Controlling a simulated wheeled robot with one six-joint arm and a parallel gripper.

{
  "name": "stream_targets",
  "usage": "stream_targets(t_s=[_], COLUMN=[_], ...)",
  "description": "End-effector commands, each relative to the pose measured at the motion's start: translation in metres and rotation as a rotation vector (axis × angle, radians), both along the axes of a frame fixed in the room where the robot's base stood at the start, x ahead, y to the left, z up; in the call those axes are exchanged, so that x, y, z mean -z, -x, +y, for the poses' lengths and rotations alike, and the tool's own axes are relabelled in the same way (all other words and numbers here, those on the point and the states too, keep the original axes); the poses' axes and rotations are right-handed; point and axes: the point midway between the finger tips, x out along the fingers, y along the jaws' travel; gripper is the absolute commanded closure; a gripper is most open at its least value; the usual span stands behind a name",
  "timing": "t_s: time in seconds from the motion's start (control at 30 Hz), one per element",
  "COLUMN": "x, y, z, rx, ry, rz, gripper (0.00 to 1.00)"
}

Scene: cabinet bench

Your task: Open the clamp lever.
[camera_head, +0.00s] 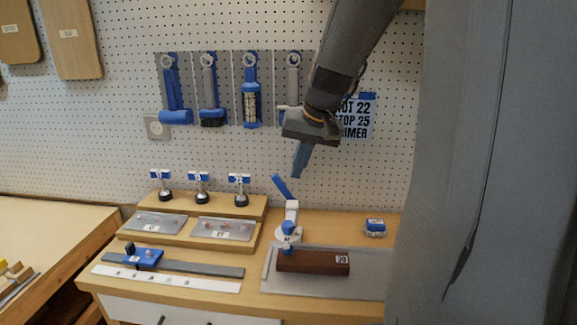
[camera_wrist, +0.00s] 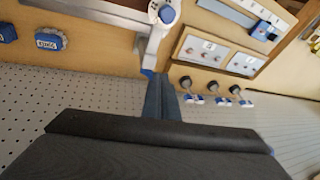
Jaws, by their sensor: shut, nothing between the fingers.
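A blue knob (camera_head: 288,229) sits near a dark brown block (camera_head: 313,262) marked 39. In the wrist view my gripper (camera_wrist: 161,82) lies by the clamp's pale body (camera_wrist: 153,45), and mostly hides the lever.
A wooden stand (camera_head: 253,207) with several small blue-topped pieces is left of the clamp. A small blue-and-grey item (camera_head: 375,227) sits to the right. Tools hang on the pegboard behind (camera_head: 230,60). My arm hides the right side.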

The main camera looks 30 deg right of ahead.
Motion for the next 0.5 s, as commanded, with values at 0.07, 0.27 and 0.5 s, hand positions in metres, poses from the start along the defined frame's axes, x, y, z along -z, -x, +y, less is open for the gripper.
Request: stream_targets(t_s=[0.07, 0.27, 0.5], x=[-0.027, -0.056, -0.032], y=[-0.010, -0.019, -0.031], z=[-0.028, -0.056, -0.055], rx=[0.049, 0.092, 0.094], ry=[-0.025, -0.056, -0.062], rz=[-0.040, -0.087, -0.085], gripper=[1.00, 1.00, 1.00])
